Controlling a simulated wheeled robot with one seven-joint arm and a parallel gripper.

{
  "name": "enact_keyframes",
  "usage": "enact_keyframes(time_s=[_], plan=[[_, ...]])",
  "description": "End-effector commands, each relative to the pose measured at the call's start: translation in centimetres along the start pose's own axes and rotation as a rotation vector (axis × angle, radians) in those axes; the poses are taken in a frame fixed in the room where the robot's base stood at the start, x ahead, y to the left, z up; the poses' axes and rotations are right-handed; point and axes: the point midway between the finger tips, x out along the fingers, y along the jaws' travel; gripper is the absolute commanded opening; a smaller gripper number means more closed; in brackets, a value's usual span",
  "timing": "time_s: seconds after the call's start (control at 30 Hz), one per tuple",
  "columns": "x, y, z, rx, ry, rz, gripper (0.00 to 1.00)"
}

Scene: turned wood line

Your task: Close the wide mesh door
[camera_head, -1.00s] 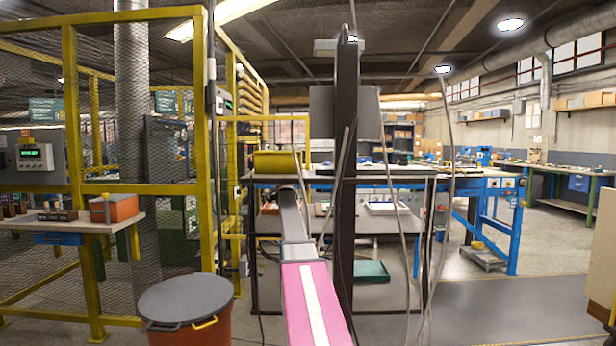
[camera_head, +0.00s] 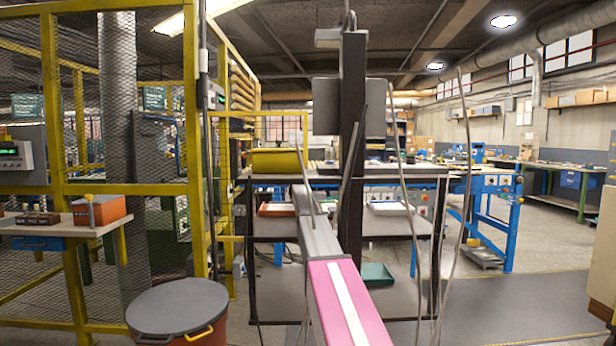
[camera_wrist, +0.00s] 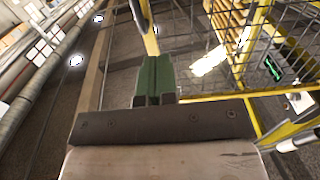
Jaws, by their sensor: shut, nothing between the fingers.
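Yellow-framed wire mesh panels (camera_head: 125,188) fill the left of the head view. Another yellow mesh frame (camera_head: 258,114) stands farther back, partly hidden by the workbench. I cannot tell for certain which is the wide door, or how far it stands open. My gripper (camera_wrist: 153,62) has green fingers, which are together and empty in the wrist view. A yellow post (camera_wrist: 148,35) stands beyond the fingertips, and mesh (camera_wrist: 285,35) fills the upper right. I cannot tell whether the fingers touch the post. In the head view my arm reaches forward and hides the gripper.
A red bin with a grey lid (camera_head: 180,304) stands close at the lower left, before the fence. A dark-framed workbench (camera_head: 400,178) with an upright post stands ahead. A shelf (camera_head: 70,228) with boxes shows at the left. Open floor lies at the right.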

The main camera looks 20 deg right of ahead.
Motion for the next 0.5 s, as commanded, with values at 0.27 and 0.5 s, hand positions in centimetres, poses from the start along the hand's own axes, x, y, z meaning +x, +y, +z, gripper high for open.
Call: enact_keyframes(time_s=[0.27,0.5], plan=[[3.4,0.0,-0.1,0.003,0.001,0.0,0.0],[7.8,0.0,-0.1,0.004,0.002,-0.001,0.0]])
